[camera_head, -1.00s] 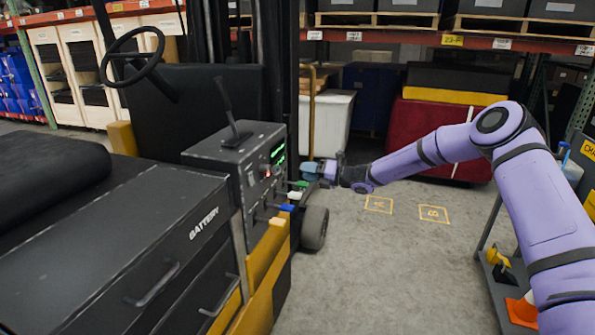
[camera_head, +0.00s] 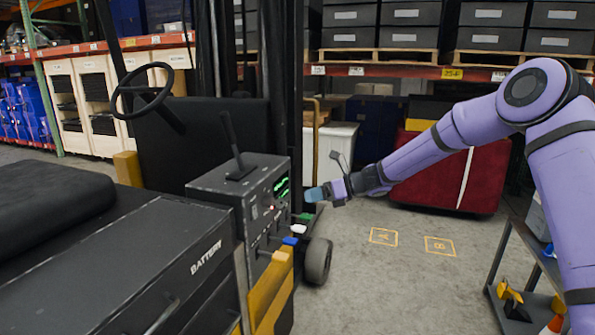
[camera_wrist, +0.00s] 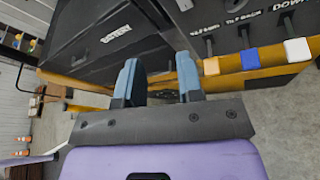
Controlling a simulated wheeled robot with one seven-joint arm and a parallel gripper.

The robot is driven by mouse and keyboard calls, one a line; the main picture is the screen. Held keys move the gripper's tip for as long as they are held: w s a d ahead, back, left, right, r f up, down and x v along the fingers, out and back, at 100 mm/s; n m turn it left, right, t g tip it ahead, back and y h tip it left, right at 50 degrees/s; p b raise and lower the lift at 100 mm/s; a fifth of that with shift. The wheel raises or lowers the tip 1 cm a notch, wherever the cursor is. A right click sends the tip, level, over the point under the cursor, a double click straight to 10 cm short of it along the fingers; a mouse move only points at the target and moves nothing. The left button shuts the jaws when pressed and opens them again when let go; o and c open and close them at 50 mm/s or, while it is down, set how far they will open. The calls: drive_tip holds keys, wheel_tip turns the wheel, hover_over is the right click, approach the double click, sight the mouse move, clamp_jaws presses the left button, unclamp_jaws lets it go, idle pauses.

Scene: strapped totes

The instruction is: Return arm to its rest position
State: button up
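My purple arm (camera_head: 440,145) reaches in from the right of the head view, its elbow raised at the upper right. My gripper (camera_head: 314,194) hangs just right of the forklift's control box (camera_head: 240,190), apart from it. In the wrist view, my gripper (camera_wrist: 158,78) has its two blue-grey fingers apart with nothing between them. The orange lever knob (camera_wrist: 211,66), blue lever knob (camera_wrist: 250,58) and white lever knob (camera_wrist: 297,50) lie beyond and right of the fingers, untouched.
The forklift's black battery housing (camera_head: 150,265) and steering wheel (camera_head: 143,90) fill the left. A red covered tote (camera_head: 455,178) stands behind my arm. A cart (camera_head: 515,270) is at the right. Open floor (camera_head: 390,285) with yellow marked squares lies between.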

drive_tip(key=s+d+r+n+h, duration=0.45)
drive_tip(key=s+r+n, duration=0.25)
drive_tip(key=s, duration=0.4)
drive_tip(key=s+d+r+n+h, duration=0.4)
drive_tip(key=s+d+r+n, duration=0.25)
drive_tip(key=s, duration=0.45)
drive_tip(key=s+d+r+n+t+h, duration=0.1)
drive_tip(key=s+d+n+h, duration=0.1)
drive_tip(key=s, duration=0.6)
drive_tip(key=s+d+r+n+t+h, duration=0.1)
drive_tip(key=s+d+n, duration=0.4)
drive_tip(key=s+d, duration=0.2)
drive_tip(key=s+d+r+n+t+h, duration=0.1)
drive_tip(key=s+d+n+h, duration=0.1)
drive_tip(key=s+d, duration=0.3)
drive_tip(key=s+n, duration=0.1)
drive_tip(key=s, duration=0.3)
drive_tip(key=shift+d+n+h, duration=0.2)
drive_tip(key=shift+n+h, duration=0.15)
drive_tip(key=shift+r, duration=0.1)
